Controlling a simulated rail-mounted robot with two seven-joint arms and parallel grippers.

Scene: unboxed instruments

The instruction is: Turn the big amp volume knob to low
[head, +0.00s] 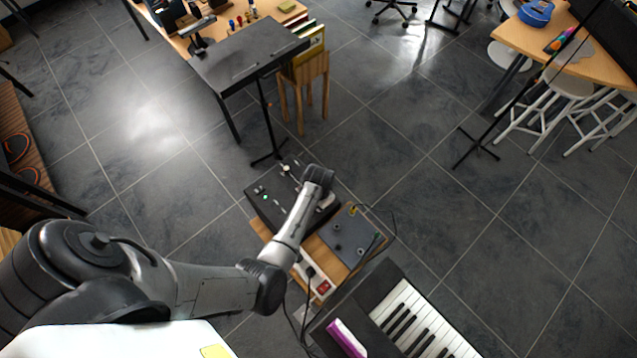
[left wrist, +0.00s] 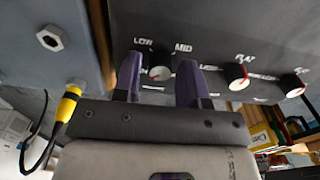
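The black amp (head: 265,205) stands on a wooden board, partly hidden by my left arm. In the left wrist view its dark panel (left wrist: 235,35) carries a round knob (left wrist: 158,74) with a pale face, marked LOW at its upper left and MID at its upper right. My left gripper (left wrist: 161,62) has its two purple fingers on either side of this knob, with visible gaps. Whether the fingers reach the panel is unclear. A bit of red shows at the knob's right; its pointer is hard to read. My right gripper is not in view.
Two smaller knobs (left wrist: 237,77) (left wrist: 292,86) sit right along the panel. A blue-grey box (head: 345,238) with a yellow plug (left wrist: 67,103) and cable is close beside the amp. A power strip (head: 316,277) and a keyboard (head: 420,318) lie nearer me.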

